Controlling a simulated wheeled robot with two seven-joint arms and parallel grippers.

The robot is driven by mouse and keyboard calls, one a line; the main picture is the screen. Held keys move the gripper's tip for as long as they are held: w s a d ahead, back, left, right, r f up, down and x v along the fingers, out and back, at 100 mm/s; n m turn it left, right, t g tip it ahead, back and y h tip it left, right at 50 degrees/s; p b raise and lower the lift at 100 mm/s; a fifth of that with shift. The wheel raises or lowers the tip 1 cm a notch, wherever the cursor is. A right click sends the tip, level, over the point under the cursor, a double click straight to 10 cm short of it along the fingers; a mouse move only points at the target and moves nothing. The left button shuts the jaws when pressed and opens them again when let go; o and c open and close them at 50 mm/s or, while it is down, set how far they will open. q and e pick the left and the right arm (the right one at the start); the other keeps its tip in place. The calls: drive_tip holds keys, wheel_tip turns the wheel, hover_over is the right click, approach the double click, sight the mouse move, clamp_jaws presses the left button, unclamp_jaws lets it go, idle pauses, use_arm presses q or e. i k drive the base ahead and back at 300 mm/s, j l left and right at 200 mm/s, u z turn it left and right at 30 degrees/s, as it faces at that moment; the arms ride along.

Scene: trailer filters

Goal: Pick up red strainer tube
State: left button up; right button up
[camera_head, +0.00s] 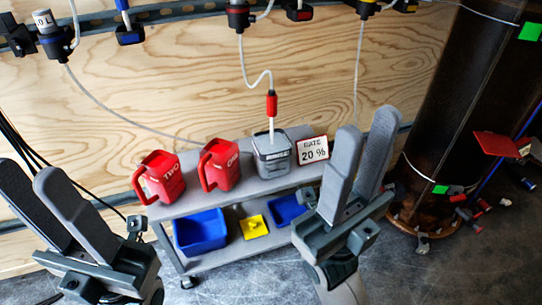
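The red strainer tube (271,104) hangs upright from a white hose in the head view. A pale thin tube runs from its lower end down into a grey container (273,152) on the cart. My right gripper (366,128) is right of and below the red part, apart from it. Its two grey fingers point up with a gap between them, and it is empty. My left gripper (30,175) is at the far left, away from the tube. Its fingers are also parted and empty.
A dark barrel (455,95) stands right. A plywood wall (165,85) is behind.

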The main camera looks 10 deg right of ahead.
sight(272, 97)
drive_tip(key=i+j+z, duration=0.25)
drive_tip(key=j, duration=0.9)
drive_tip(key=j+z, duration=0.25)
drive_tip(key=j, duration=0.85)
drive_tip(key=k, duration=0.05)
